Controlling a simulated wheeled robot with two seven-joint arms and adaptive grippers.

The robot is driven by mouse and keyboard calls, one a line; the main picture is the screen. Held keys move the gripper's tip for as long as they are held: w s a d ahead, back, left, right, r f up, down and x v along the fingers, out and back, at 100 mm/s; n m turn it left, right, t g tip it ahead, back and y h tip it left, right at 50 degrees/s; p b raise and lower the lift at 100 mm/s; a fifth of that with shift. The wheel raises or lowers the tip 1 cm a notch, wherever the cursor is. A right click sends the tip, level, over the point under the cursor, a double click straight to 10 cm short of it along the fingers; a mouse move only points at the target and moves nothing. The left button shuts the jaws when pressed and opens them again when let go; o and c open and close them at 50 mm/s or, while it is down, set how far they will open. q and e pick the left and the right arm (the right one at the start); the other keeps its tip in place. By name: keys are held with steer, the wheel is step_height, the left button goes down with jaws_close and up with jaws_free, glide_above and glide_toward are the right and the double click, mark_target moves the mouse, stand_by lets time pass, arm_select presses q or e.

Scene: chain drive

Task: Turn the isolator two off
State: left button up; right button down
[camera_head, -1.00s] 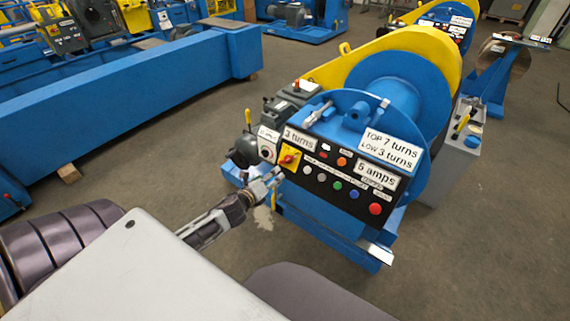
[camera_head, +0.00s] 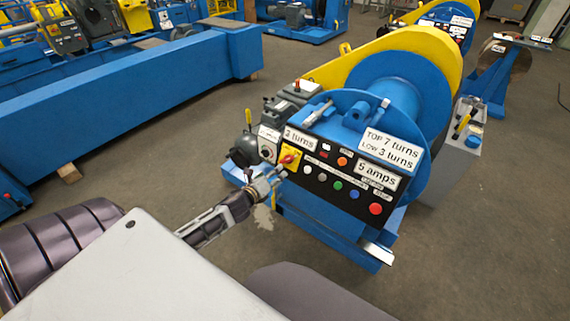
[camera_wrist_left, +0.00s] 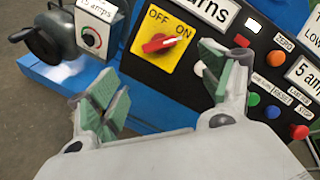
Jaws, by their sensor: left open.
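A yellow isolator plate with a red rotary knob (camera_head: 290,158) sits at the left end of the black control panel on the blue machine. In the left wrist view the red knob (camera_wrist_left: 162,43) lies between the words OFF and ON, and its white-marked end points right, toward ON. No number for this isolator is readable. My left gripper (camera_head: 274,179) is just in front of and below the knob. In the left wrist view my left gripper (camera_wrist_left: 168,82) is open and empty, its green-padded fingers spread below and either side of the plate, apart from the knob. My right gripper is out of view.
Coloured buttons (camera_head: 338,185) line the panel right of the isolator. The blue drum machine (camera_head: 400,90) stands behind. Grey floor lies open between machines.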

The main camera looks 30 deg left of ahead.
mark_target(287, 160)
arm_select(q)
steer(key=d+b+x, duration=0.1)
steer(key=x, duration=1)
steer(key=shift+w+a+f, duration=0.15)
steer(key=shift+w+a, duration=0.25)
steer(key=shift+a, duration=0.1)
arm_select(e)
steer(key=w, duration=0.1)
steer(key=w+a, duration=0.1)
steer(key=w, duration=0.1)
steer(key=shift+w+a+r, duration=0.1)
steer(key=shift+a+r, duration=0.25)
arm_select(q)
steer(key=shift+c, duration=0.7)
steer(key=c, duration=0.9)
steer(key=shift+o, duration=0.2)
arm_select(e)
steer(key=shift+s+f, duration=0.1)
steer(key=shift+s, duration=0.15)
